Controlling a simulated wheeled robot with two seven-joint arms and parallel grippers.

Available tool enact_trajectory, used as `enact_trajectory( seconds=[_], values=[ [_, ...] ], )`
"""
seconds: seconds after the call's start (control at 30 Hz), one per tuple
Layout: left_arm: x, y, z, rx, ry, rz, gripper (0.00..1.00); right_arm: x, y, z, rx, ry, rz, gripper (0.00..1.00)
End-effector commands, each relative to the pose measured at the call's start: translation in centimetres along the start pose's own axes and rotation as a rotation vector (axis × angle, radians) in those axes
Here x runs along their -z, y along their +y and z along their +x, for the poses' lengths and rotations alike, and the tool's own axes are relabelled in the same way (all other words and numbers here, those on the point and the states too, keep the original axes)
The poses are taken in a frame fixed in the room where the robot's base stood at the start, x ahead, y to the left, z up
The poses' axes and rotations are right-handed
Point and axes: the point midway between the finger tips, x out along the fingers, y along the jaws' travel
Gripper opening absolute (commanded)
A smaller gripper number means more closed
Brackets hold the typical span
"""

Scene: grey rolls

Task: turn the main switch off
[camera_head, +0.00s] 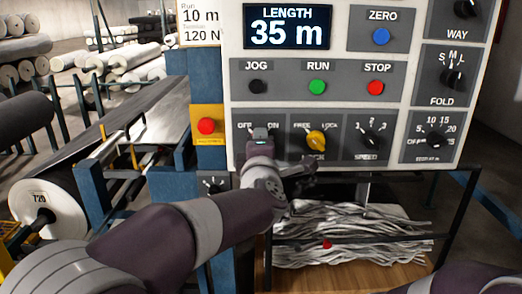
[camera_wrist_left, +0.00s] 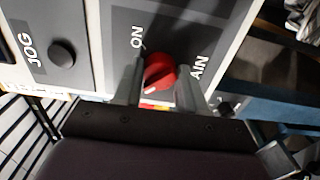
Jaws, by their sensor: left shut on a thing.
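The main switch is a red rotary knob (camera_wrist_left: 160,70) on a dark grey plate. The ON label (camera_wrist_left: 137,37) is beside it, and part of the MAIN label shows as "AIN" on its other side. My left gripper (camera_wrist_left: 160,87) has one finger on each side of the knob and is shut on it. A pale mark shows at the knob's near edge; the OFF label is hidden in the wrist view. In the head view the left wrist (camera_head: 262,170) covers the knob, with OFF and ON showing above. My right gripper is out of view.
The panel (camera_head: 337,112) also has JOG (camera_head: 257,87), RUN (camera_head: 317,87) and STOP (camera_head: 376,88) buttons, plus a yellow knob (camera_head: 316,140) close to the right of my left wrist. A red button (camera_head: 207,126) on a yellow box is just left. The display reads 35 m.

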Motion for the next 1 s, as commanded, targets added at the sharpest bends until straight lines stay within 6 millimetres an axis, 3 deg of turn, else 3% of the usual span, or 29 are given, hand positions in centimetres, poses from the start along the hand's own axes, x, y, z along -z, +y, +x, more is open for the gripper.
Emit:
enact_trajectory(
  seconds=[0.43,0.47,0.5,0.53,0.83,1.0],
  values=[
    [0.1,-0.1,0.0,0.002,0.002,-0.01,0.1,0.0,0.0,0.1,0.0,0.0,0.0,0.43],
    [0.1,-0.1,0.0,0.002,0.002,-0.01,0.5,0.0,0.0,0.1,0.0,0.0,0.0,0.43],
    [0.1,-0.1,0.0,0.002,0.002,-0.01,0.63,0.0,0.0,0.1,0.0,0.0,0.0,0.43],
    [0.0,-0.1,0.0,0.002,0.002,-0.009,0.66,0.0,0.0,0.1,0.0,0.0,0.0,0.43],
    [0.0,0.0,-0.2,0.001,0.0,-0.009,0.66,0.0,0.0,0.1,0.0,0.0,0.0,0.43],
    [0.0,-0.1,-2.7,0.0,-0.002,-0.009,0.66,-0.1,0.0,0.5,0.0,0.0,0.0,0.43]
  ],
)
